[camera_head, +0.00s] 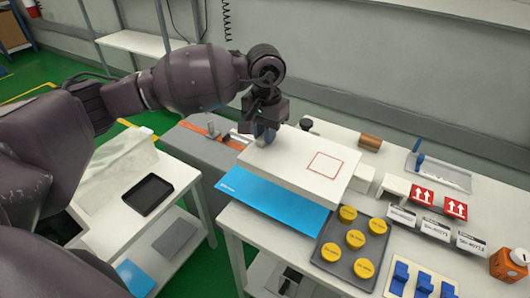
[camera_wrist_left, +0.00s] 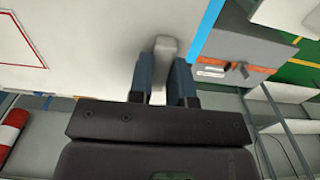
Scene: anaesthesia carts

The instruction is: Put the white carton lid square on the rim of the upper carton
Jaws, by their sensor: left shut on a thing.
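The white carton lid (camera_head: 292,158) is a flat white slab with a red square outline on its top. It lies level above the back part of a blue mat (camera_head: 262,202). My left gripper (camera_head: 265,134) points down at the lid's left end and is shut on it. In the left wrist view, the blue fingers (camera_wrist_left: 163,82) close around a grey grip piece on the lid (camera_wrist_left: 85,45). A white block (camera_head: 364,177) shows at the lid's right end; I cannot tell whether it is a carton. What lies under the lid is hidden. My right gripper is out of view.
A grey tray (camera_head: 335,269) with yellow round caps stands in front right. Red arrow-marked boxes (camera_head: 422,195), white labelled boxes (camera_head: 436,230) and blue clips (camera_head: 399,276) stand to the right. A brown cylinder (camera_head: 371,142) stands behind. The blue mat's front is bare.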

